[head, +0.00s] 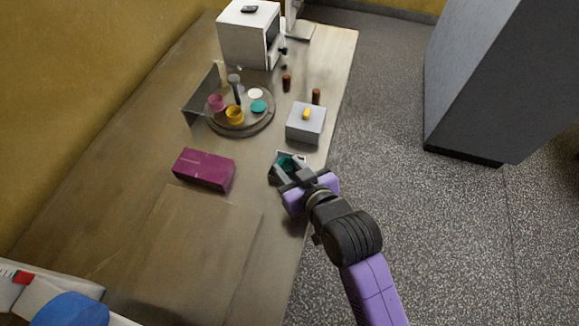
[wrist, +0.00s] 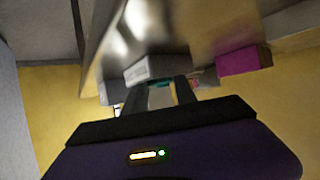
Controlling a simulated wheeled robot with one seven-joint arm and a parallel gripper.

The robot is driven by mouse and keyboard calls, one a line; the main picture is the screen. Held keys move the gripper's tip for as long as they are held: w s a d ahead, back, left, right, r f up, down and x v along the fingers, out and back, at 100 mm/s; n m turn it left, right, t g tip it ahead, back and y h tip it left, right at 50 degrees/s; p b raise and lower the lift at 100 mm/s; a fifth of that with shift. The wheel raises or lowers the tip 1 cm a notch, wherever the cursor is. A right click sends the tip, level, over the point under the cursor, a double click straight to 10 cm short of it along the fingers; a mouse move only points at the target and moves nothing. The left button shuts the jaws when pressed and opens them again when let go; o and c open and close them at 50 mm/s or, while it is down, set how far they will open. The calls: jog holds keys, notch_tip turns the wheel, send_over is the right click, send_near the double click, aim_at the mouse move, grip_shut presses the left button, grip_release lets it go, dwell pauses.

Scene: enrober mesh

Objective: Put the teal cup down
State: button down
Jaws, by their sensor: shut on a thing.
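The teal cup (head: 284,162) shows only in part in the head view, between the fingers of my gripper (head: 285,172). My gripper is shut on it, near the right edge of the table. A pale, square-looking rim shows around the cup; I cannot tell whether it is a separate container, or whether the cup touches the table. In the wrist view, a patch of teal (wrist: 158,84) shows beyond my gripper (wrist: 160,92), partly hidden by the fingers.
A magenta box (head: 204,170) lies left of my gripper. A grey box (head: 305,124) with a yellow thing on top stands behind it. A round tray (head: 256,127) holds small cups and discs. Brown cylinders and a white machine (head: 245,38) stand farther back. The table's front is mostly clear.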

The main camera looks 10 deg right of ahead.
jog(key=c, duration=1.3)
grip_release()
jog(key=shift+s+d+f+g, duration=0.1)
jog(key=shift+s+f+g, duration=0.05)
jog(key=shift+f, duration=0.3)
jog(key=shift+s+f+g, duration=0.1)
jog(key=shift+f+g, duration=0.05)
jog(key=shift+f, duration=0.3)
jog(key=shift+r, duration=0.25)
jog(key=v, duration=0.6)
jog(key=r+v, duration=0.1)
jog(key=v, duration=0.5)
jog(key=shift+w+r, duration=0.1)
jog(key=shift+r, duration=0.05)
jog(key=s+d+m+t+h, duration=0.1)
jog(key=s+d, duration=0.3)
jog(key=s, duration=0.3)
jog(key=s+d+r+m+t+h, duration=0.1)
jog(key=s+d, duration=0.3)
jog(key=s, duration=0.4)
jog(key=s+d+m+t+h, duration=0.1)
jog(key=s+d, duration=0.3)
jog(key=s, duration=0.4)
jog(key=shift+r+m+t+h, duration=0.2)
jog(key=shift+m+t+h, duration=0.1)
jog(key=shift+m+h, duration=0.4)
